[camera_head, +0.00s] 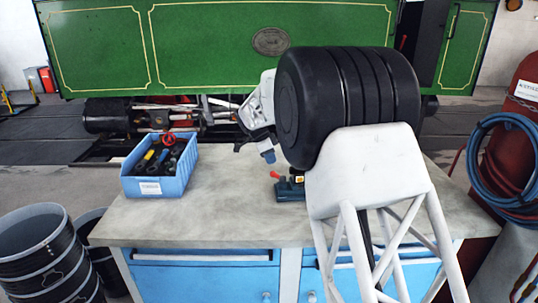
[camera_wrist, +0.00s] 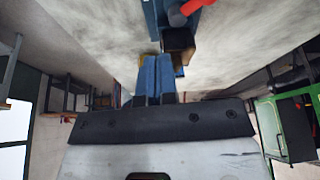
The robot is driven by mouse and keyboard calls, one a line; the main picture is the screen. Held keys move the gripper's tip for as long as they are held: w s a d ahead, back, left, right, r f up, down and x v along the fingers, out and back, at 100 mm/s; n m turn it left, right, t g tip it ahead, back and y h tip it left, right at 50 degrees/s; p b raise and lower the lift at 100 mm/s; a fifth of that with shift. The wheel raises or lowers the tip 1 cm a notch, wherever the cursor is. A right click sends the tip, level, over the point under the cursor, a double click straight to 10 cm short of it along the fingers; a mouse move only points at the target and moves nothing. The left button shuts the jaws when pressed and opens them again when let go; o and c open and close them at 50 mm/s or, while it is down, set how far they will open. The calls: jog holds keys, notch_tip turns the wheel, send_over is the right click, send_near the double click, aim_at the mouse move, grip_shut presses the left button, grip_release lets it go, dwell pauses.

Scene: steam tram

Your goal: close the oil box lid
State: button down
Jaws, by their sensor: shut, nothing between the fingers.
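A small dark teal-blue box-like unit (camera_head: 289,190), which looks like the oil box, sits on the workbench, partly hidden behind my arm. It has a red lever-like part (camera_head: 276,175) and a small yellow-orange patch on top. In the wrist view the blue unit (camera_wrist: 156,22) is at the top, with the red part (camera_wrist: 193,12) and a dark, box-shaped piece (camera_wrist: 180,42) beside it. I cannot tell which piece is the lid or its angle. My gripper (camera_head: 269,157) is shut and empty, above and left of the unit; its blue fingertips (camera_wrist: 157,58) appear close to the dark piece.
A blue bin (camera_head: 159,186) of tools stands on the left of the grey workbench (camera_head: 222,222). The bench between bin and unit is clear. A green steam tram (camera_head: 210,45) stands behind. Dark drums (camera_head: 45,258) are at left; a red cylinder with blue hose (camera_head: 505,160) is at right.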

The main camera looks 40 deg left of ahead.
aim_at(293, 174)
jog(key=x, duration=0.2)
jog(key=w+x, duration=0.1)
jog(key=x, duration=0.2)
jog(key=d+x, duration=0.1)
jog(key=x, duration=0.1)
jog(key=shift+w+d+r, duration=0.1)
jog(key=shift+w, duration=0.15)
jog(key=shift+w+d, duration=0.6)
jog(key=shift+w, duration=0.2)
jog(key=shift+w+d+n, duration=0.4)
jog(key=shift+w+d+n+y, duration=0.2)
jog(key=shift+n+y, duration=0.1)
jog(key=shift+n, duration=0.2)
jog(key=shift+s, duration=0.1)
